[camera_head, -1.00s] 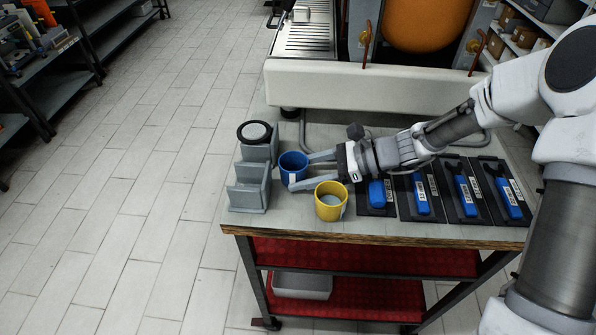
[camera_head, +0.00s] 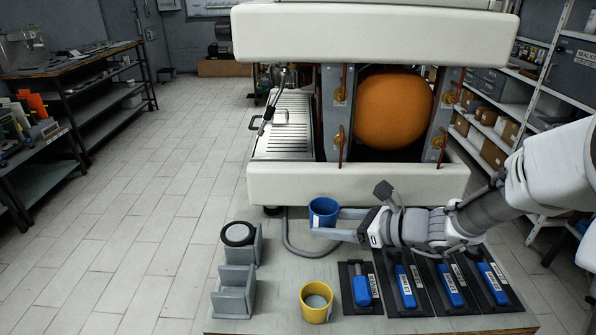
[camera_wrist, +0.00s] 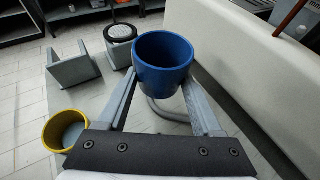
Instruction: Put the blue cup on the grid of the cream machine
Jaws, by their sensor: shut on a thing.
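The blue cup (camera_head: 323,212) is upright between the fingers of my gripper (camera_head: 338,224), which is shut on it. In the head view it is in front of the cream machine's lower panel (camera_head: 355,185), seemingly raised above the table. The wrist view shows the blue cup (camera_wrist: 163,62) between both fingers, with its open top visible. The cream machine's grid (camera_head: 283,130) is a slatted metal tray at the machine's left side, behind and to the left of the cup. Nothing is seen standing on the grid.
A yellow cup (camera_head: 316,302) stands on the table (camera_head: 262,300) near the front. Grey holders (camera_head: 236,290) stand at the left, one with a black ring. Several blue-handled tools (camera_head: 404,287) lie on dark mats at the right. An orange boiler (camera_head: 393,110) shows inside the machine.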

